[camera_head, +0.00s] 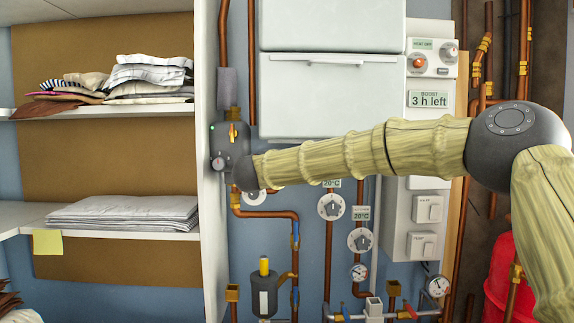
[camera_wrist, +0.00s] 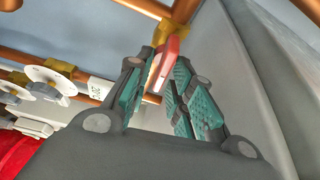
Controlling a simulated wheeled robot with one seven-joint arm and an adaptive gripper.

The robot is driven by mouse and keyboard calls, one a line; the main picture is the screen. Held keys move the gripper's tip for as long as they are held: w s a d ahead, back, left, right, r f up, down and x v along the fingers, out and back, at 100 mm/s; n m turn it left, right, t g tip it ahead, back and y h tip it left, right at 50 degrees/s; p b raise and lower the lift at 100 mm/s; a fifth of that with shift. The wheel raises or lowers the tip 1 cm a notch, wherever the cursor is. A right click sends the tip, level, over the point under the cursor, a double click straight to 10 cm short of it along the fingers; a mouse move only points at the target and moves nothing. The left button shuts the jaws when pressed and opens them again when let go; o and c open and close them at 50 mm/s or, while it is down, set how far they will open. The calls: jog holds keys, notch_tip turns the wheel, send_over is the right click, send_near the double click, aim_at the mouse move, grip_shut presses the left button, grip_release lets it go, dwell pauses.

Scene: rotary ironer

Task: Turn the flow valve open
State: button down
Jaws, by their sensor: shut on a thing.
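A red valve handle (camera_wrist: 168,58) sits by a brass fitting (camera_wrist: 163,32) on a copper pipe in the wrist view. I take it for the flow valve; no label on it can be read. My gripper (camera_wrist: 163,64) has its green-padded fingers on both sides of the handle and is shut on it. In the head view my gripper (camera_head: 231,135) is at the pipe beside the white shelf wall, with brass showing. The red handle is hidden there by my gripper, and its exact angle cannot be told.
The white shelf side wall (camera_head: 210,255) stands close beside my gripper. Dials (camera_head: 331,207), copper pipes and a white cabinet (camera_head: 333,100) are on the blue wall to the right. Folded linen (camera_head: 125,212) lies on the left shelves. A red tank (camera_head: 500,275) stands at right.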

jog(key=shift+f+m+g, duration=0.1)
jog(key=shift+m+g, duration=0.2)
jog(key=shift+m, duration=0.3)
jog(key=c, duration=1.6)
grip_release()
jog(key=shift+o, duration=0.2)
jog(key=shift+s, duration=0.1)
jog(key=v, duration=1.1)
jog(key=shift+s, duration=0.4)
jog(key=shift+a, duration=0.15)
